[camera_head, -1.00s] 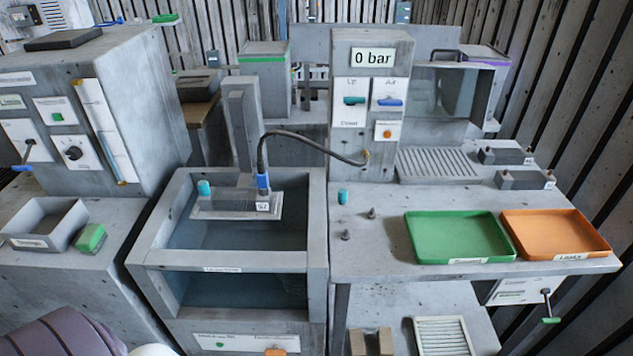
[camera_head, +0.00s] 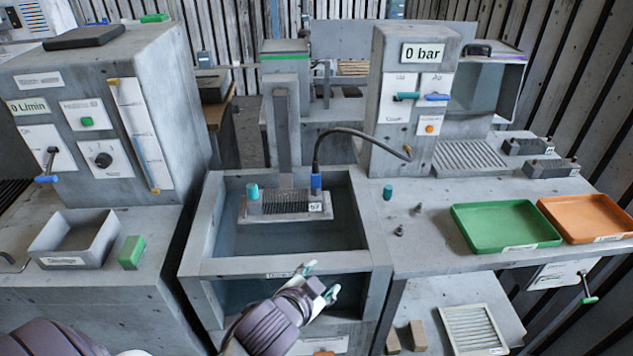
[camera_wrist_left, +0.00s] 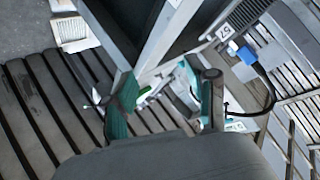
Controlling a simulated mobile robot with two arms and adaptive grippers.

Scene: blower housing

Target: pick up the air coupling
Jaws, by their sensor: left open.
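The air coupling is the blue connector (camera_head: 316,184) at the end of a black hose (camera_head: 350,134). In the head view it stands upright at the right end of a finned grey part (camera_head: 284,204) over the open water tank (camera_head: 215,240). The coupling also shows in the left wrist view (camera_wrist_left: 246,55), at the upper right. My left gripper (camera_head: 320,281) is open and empty at the tank's front rim, nearer to me than the coupling and clear of it. Its spread fingers show in the left wrist view (camera_wrist_left: 166,102). My right gripper is not in view.
A teal cap (camera_head: 252,193) stands on the part's left end, another teal piece (camera_head: 388,192) on the right bench. A post (camera_head: 284,130) rises behind the part. Green (camera_head: 505,225) and orange (camera_head: 590,218) trays lie at right. The hose runs to the 0 bar panel (camera_head: 410,95).

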